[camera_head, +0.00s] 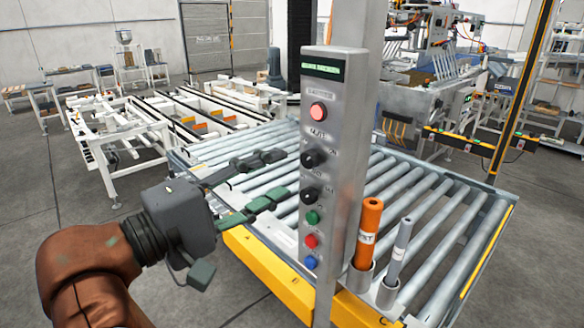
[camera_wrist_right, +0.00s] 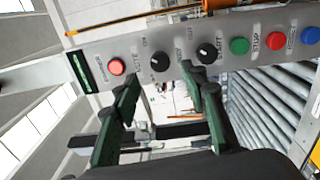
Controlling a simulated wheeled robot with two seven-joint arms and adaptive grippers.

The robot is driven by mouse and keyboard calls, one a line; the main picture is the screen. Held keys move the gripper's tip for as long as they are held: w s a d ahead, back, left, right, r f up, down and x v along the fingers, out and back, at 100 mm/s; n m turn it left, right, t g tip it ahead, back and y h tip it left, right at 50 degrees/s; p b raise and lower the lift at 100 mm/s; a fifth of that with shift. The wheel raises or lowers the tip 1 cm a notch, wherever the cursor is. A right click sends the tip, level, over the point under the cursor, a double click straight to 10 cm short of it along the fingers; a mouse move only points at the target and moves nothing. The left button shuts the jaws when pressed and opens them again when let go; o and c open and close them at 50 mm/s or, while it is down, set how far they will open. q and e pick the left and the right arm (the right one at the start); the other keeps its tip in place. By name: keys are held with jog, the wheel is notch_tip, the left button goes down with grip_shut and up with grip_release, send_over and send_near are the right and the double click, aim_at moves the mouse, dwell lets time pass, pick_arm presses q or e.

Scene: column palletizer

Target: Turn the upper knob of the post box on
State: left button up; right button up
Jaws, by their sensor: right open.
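The post box (camera_head: 334,135) is a grey upright panel with a red button on top, two black knobs, then green, red and blue buttons. The upper knob (camera_head: 313,159) is black and round; it also shows in the right wrist view (camera_wrist_right: 160,62). The lower knob (camera_head: 309,195) sits below it. My right gripper (camera_head: 278,174) is open and empty, left of the panel and apart from it. In the right wrist view its fingertips (camera_wrist_right: 160,78) lie either side of the upper knob. I cannot tell the knob's setting clearly. My left gripper is out of view.
A roller conveyor (camera_head: 450,215) with a yellow front edge lies behind and around the post. An orange tube (camera_head: 367,230) and a grey tube (camera_head: 398,252) stand in holders right of the panel. Open floor lies at the left.

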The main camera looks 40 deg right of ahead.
jog(key=a, duration=0.6)
jog(key=shift+s+f, duration=0.1)
jog(key=shift+s, duration=0.15)
